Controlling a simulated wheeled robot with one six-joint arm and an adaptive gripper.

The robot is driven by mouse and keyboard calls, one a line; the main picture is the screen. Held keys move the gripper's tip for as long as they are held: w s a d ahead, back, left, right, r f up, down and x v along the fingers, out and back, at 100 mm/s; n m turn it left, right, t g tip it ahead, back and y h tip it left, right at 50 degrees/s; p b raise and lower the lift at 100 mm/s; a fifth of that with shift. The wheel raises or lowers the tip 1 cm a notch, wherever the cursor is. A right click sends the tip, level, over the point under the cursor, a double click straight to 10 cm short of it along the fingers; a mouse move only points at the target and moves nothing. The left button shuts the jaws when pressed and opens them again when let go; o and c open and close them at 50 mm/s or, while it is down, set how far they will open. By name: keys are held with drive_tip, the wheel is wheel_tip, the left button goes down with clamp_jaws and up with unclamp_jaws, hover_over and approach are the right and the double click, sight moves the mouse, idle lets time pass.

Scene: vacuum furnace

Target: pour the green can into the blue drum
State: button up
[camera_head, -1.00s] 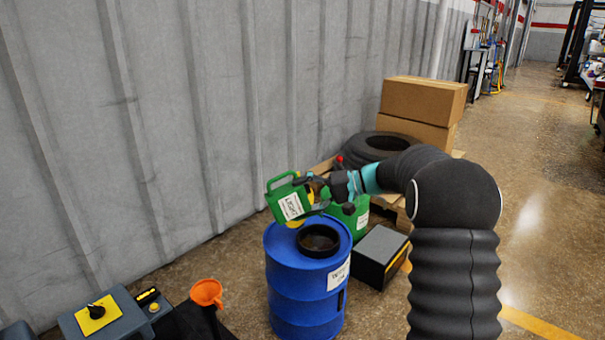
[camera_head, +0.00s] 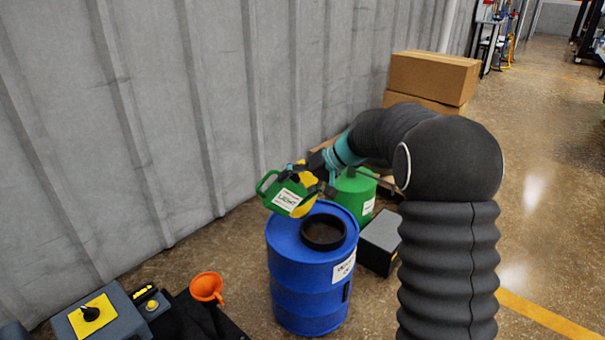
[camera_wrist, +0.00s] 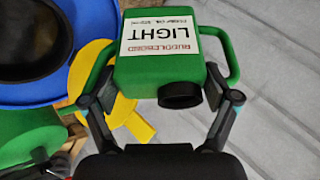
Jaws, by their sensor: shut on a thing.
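My gripper (camera_head: 318,178) is shut on the green can (camera_head: 284,196), which has a white label and side handle. In the head view the can is tilted, above the blue drum (camera_head: 308,282) and left of its black-rimmed opening (camera_head: 323,246). In the wrist view the fingers (camera_wrist: 160,78) flank the can (camera_wrist: 150,78), whose dark round mouth (camera_wrist: 181,97) faces my palm. The drum's blue top (camera_wrist: 100,18) and dark opening lie at upper left there. No liquid shows leaving the can.
A second green container (camera_head: 357,193) and a dark grey box (camera_head: 380,240) stand behind and right of the drum. An orange funnel (camera_head: 206,288) and a grey control box (camera_head: 95,318) are at lower left. Cardboard boxes (camera_head: 432,78) stand by the wall. Floor at right is clear.

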sight(292, 208)
drive_tip(key=shift+s+a+f+n+h+p, duration=0.15)
drive_tip(key=shift+a+f+n+h+p, duration=0.15)
drive_tip(key=shift+a+f+h+p, duration=0.5)
drive_tip(key=shift+s+f+t+h+p, duration=0.1)
drive_tip(key=shift+f+t+h+p, duration=0.3)
drive_tip(key=shift+f+h+p, duration=0.6)
drive_tip(key=shift+f+n+h+p, duration=0.5)
drive_tip(key=shift+f+h+p, duration=0.3)
drive_tip(key=shift+h+p, duration=0.4)
drive_tip(key=shift+d+f+t+h+p, duration=0.15)
drive_tip(key=shift+f+t+h+p, duration=0.35)
drive_tip(key=shift+f+h+p, duration=0.55)
drive_tip(key=shift+d+r, duration=0.1)
drive_tip(key=shift+r, duration=2.3)
